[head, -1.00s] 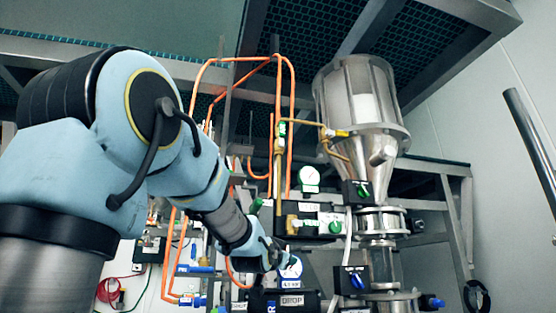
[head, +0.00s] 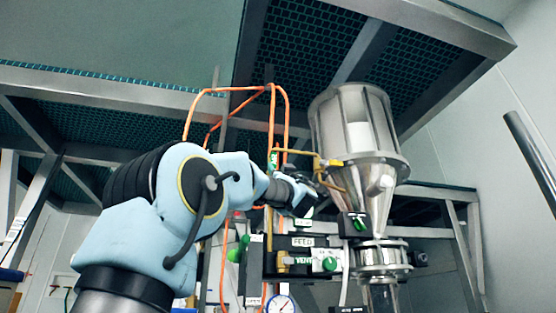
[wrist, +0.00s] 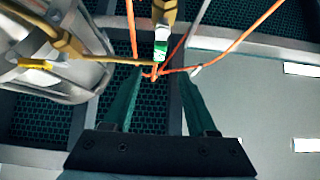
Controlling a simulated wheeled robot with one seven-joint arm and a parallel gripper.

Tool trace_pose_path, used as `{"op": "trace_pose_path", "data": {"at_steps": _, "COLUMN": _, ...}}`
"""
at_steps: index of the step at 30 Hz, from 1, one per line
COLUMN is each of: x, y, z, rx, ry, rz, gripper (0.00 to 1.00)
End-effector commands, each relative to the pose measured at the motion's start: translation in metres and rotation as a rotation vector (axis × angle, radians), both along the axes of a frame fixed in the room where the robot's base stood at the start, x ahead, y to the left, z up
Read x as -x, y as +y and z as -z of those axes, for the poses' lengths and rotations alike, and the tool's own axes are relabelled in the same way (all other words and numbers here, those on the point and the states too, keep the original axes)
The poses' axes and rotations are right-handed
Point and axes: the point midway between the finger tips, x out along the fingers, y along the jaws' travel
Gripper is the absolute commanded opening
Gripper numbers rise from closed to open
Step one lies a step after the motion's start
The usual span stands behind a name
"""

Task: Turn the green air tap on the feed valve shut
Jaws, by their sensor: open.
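A black unit labelled FEED (head: 318,242) stands below the steel hopper. A green handle (head: 238,250) sticks out at its left, and a green knob (head: 329,264) sits by its VENT label. Another green knob (head: 359,224) is on a black box at the hopper neck. I cannot tell for sure which is the air tap. My gripper (head: 306,198) is above the FEED unit, left of the hopper. In the wrist view its teal fingers (wrist: 160,80) are apart with nothing held. A green and white piece (wrist: 161,49) on a brass fitting shows beyond the fingertips.
Orange tubes (head: 272,120) rise close behind my gripper and cross ahead of the fingers in the wrist view. A brass pipe (head: 305,153) runs to the steel hopper (head: 358,130). A gauge (head: 280,304) is below. Grated steel platform beams (head: 110,84) are overhead.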

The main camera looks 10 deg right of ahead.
Motion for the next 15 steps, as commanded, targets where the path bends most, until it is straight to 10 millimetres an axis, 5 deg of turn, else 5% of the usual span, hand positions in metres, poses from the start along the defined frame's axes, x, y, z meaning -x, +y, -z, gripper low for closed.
{"op": "trace_pose_path", "data": {"at_steps": 15, "x": -0.060, "y": 0.005, "z": -0.063, "rx": -0.003, "ry": 0.001, "rz": 0.001, "gripper": 0.57}}
